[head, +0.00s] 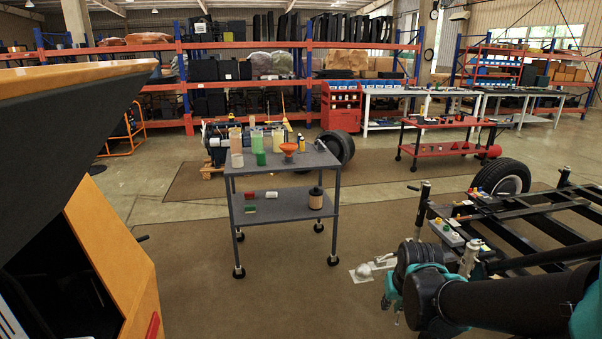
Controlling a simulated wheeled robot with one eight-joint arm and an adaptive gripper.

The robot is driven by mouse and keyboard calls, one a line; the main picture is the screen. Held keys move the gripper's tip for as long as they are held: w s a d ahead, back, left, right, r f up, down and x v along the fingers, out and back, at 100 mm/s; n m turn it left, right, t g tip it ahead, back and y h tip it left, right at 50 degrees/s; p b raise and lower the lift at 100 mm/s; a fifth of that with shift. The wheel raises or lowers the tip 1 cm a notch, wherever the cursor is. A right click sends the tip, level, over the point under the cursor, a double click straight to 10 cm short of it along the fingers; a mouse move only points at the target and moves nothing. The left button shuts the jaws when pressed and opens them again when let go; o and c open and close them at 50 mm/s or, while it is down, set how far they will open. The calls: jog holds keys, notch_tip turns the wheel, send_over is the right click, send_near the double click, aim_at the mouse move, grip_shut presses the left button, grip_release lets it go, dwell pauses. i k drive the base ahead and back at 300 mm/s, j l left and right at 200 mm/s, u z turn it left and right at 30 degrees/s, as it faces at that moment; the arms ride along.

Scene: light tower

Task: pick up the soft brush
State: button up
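I cannot pick out the soft brush with certainty. Small block-like items lie on the lower shelf of the grey cart (282,208): a red one (249,196), a whitish one (272,195) and a green-and-red one (250,209). They are too small to tell whether any is a brush. My arm reaches in from the lower right, and my gripper (393,298) is at its left end, in front and to the right of the cart. The gripper is apart from the cart. Its fingers are mostly hidden by the wrist, so its opening does not show.
The cart's top holds several jars, an orange funnel (289,149) and small bottles. A brown cylinder (316,198) stands on its lower shelf. A black vehicle frame (520,225) fills the right. An orange-and-black machine (115,255) stands close at left. Floor before the cart is open.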

aim_at(250, 209)
jog(key=i+l+u, duration=0.15)
jog(key=i+u, duration=0.2)
jog(key=i+l+u, duration=0.35)
jog(key=i, duration=0.15)
jog(key=i+l+u, duration=0.3)
jog(key=u, duration=2.6)
jog(key=l+z, duration=0.1)
jog(key=z, duration=2.45)
jog(key=i+l+u, duration=0.35)
jog(key=i+u, duration=0.15)
jog(key=i, duration=0.15)
